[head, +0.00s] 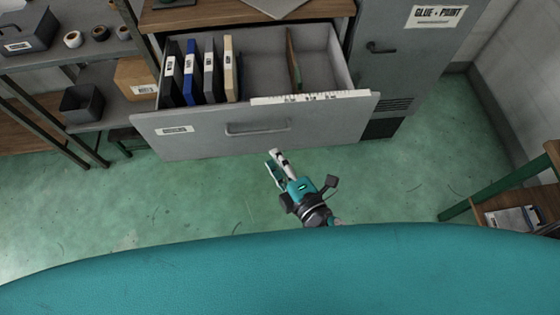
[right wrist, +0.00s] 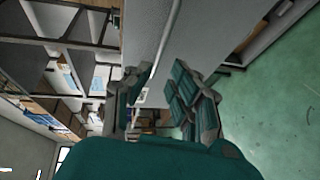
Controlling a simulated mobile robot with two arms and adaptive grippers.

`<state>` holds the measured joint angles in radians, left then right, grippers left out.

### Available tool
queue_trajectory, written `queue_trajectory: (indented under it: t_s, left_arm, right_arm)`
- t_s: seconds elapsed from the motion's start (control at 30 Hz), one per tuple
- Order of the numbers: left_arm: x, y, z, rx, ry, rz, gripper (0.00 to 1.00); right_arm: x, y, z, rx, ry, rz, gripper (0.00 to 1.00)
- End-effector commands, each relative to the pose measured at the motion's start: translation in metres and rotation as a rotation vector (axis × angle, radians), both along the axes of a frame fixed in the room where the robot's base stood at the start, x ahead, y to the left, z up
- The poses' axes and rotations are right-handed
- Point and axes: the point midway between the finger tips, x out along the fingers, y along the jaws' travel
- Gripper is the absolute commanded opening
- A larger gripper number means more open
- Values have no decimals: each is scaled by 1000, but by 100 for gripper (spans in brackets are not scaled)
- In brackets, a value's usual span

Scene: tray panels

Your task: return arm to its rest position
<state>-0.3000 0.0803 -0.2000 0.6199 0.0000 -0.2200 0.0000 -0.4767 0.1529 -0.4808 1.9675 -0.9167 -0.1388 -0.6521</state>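My right gripper (head: 277,163) is in front of the open drawer (head: 256,136), below its handle (head: 258,128) in the head view. In the right wrist view its two fingers stand apart on either side of the gripper's middle (right wrist: 165,90), with nothing held between them. The grey drawer front (right wrist: 146,35) shows beyond the fingers. The gripper looks apart from the handle, though the exact distance is hard to tell. My left arm and gripper are not in view.
The drawer holds several upright binders (head: 208,70) and a thin brown divider (head: 293,57). Shelves with a cardboard box (head: 135,77) and a dark bin (head: 82,103) stand left. A grey cabinet (head: 400,65) stands right. Green floor (head: 400,180) is clear beside the gripper.

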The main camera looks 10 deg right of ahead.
Motion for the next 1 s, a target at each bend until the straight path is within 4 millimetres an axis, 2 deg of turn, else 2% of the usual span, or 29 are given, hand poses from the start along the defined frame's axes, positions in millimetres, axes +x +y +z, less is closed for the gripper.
queue_trajectory:
  t_s: [0.17,0.73,0.77,0.87,0.97,1.0]
  left_arm:
    - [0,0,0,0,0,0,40]
    - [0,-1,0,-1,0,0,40]
    - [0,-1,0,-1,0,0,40]
    - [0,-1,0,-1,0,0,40]
    - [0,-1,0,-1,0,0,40]
    - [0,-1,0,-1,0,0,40]
  right_arm:
    - [-9,-4,2,0,0,-1,21]
    - [-9,-4,-2,1,8,-2,21]
    - [-9,-5,-6,5,20,-5,21]
    - [-10,-11,-39,34,100,-28,21]
    - [-16,-25,-98,92,252,-85,21]
    - [-21,-33,-126,123,327,-120,21]
